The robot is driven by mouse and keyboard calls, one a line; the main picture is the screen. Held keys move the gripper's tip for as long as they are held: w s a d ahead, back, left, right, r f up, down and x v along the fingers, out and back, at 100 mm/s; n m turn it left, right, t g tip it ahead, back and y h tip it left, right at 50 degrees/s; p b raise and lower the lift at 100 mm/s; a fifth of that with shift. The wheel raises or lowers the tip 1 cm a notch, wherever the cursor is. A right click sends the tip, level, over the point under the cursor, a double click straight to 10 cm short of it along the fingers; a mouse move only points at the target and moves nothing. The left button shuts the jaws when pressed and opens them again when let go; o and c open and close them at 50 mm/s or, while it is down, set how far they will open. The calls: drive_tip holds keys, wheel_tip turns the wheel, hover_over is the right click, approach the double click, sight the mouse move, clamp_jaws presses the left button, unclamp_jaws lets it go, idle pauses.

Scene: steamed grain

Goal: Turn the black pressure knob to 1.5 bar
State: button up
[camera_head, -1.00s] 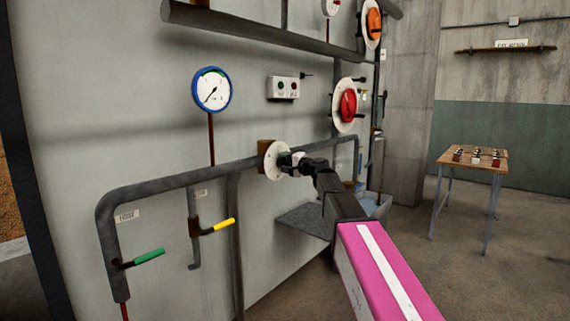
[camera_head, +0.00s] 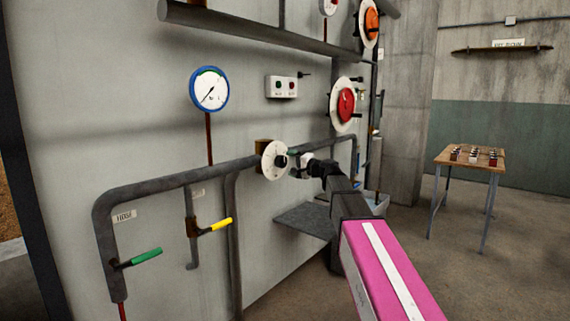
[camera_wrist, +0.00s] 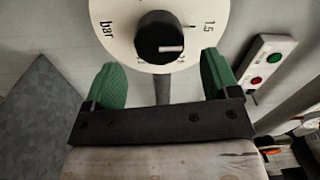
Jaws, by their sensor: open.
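The black pressure knob (camera_wrist: 160,37) sits on a round white dial (camera_wrist: 118,12) at the top of the wrist view. Its white mark points right and slightly down, below the printed "1.5". "bar" is printed on the dial's left side. In the head view the knob (camera_head: 281,161) and dial (camera_head: 268,160) stand on the grey pipe. My gripper (camera_wrist: 164,80) is open and empty, with green fingers apart. The knob is above and between them in the wrist view, clear of both. In the head view my gripper (camera_head: 297,158) is just right of the knob.
A blue-rimmed gauge (camera_head: 210,89) hangs on the wall with its needle pointing lower left. A button box (camera_head: 282,87) and red valve wheel (camera_head: 346,104) are above right. Green (camera_head: 146,257) and yellow (camera_head: 221,225) levers are lower left. A grey shelf (camera_head: 305,220) juts out below.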

drive_tip(key=v, duration=0.5)
drive_tip(key=shift+s+d, duration=0.2)
drive_tip(key=shift+d, duration=0.05)
